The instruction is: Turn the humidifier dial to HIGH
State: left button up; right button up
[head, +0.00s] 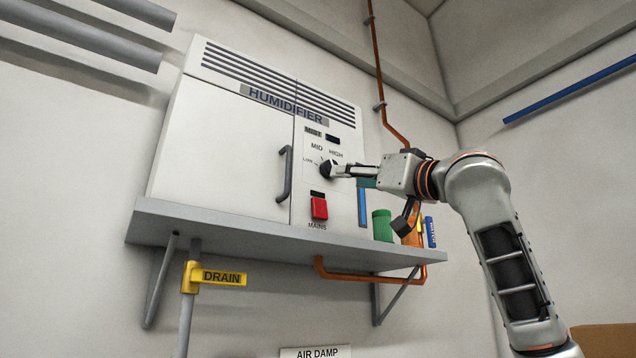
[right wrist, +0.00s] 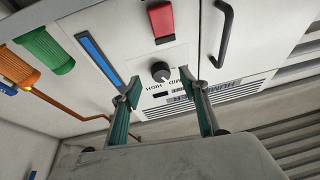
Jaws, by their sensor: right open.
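The humidifier (head: 220,140) is a white cabinet on a wall shelf. Its black round dial (head: 325,170) has LOW, MID and HIGH labels around it. The dial also shows in the right wrist view (right wrist: 160,71), where a small pale mark sits on its lower edge; I cannot tell surely which label it points to. My right gripper (head: 338,170) is at the dial, coming from the right. In the right wrist view its two green-lined fingers (right wrist: 158,80) are open, one on each side of the dial, with visible gaps. My left gripper is not in view.
A red MAINS switch (head: 319,208) is below the dial and a dark door handle (head: 284,174) is to its left. A blue strip (head: 362,207) is at the right of the panel. A green canister (head: 382,225) stands on the grey shelf (head: 200,219). A copper pipe (head: 376,60) runs above.

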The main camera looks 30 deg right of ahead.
aim_at(330, 169)
pick_arm(q)
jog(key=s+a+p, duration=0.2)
jog(key=p, duration=0.1)
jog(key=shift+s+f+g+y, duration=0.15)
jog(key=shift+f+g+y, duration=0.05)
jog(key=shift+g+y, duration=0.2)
pick_arm(e)
jog(key=w+r, duration=0.4)
jog(key=w, duration=0.1)
jog(key=shift+w+a, duration=0.2)
jog(key=shift+a, duration=0.05)
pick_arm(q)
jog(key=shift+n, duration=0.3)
pick_arm(e)
jog(key=shift+r, duration=0.1)
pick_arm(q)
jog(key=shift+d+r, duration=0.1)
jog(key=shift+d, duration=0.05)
pick_arm(e)
jog(key=c, duration=1.1)
